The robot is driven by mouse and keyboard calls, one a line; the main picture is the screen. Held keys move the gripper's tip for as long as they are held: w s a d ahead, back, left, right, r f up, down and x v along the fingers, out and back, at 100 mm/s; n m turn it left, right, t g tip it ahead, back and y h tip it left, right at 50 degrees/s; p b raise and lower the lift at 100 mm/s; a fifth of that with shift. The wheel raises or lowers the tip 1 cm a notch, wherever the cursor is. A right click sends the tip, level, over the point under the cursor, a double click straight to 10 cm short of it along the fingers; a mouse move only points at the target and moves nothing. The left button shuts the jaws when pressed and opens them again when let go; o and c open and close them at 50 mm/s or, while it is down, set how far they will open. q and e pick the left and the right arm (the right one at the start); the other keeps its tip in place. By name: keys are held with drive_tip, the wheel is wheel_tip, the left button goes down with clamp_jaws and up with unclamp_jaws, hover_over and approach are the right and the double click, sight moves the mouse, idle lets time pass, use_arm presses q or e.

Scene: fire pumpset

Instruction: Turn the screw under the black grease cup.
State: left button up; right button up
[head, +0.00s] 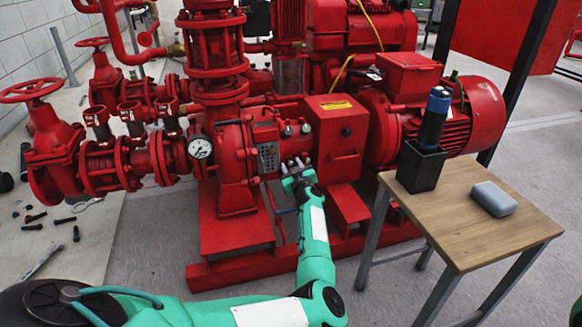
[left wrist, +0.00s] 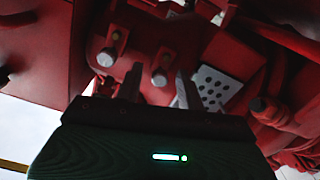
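Two small grease cups sit on the red pump housing in the head view, one at left (head: 288,130) and one at right (head: 305,128). I cannot tell which is black. My left gripper (head: 296,168) is just below and in front of them. In the left wrist view, my left gripper (left wrist: 159,90) has its two fingers apart. A round grey-ended fitting (left wrist: 160,77) shows between the fingers, with a brass-coloured part above it. A second similar fitting (left wrist: 107,57) lies left of the fingers. Contact cannot be told. My right gripper is not in view.
A perforated grey plate (left wrist: 215,87) is beside the fingers. The red box (head: 338,140) and motor (head: 440,115) stand right of the cups. A wooden table (head: 480,230) holds a black holder (head: 421,168) with a blue-topped tool, and a grey case (head: 494,199). Loose bolts lie far left.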

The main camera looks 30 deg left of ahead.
use_arm(q)
clamp_jaws()
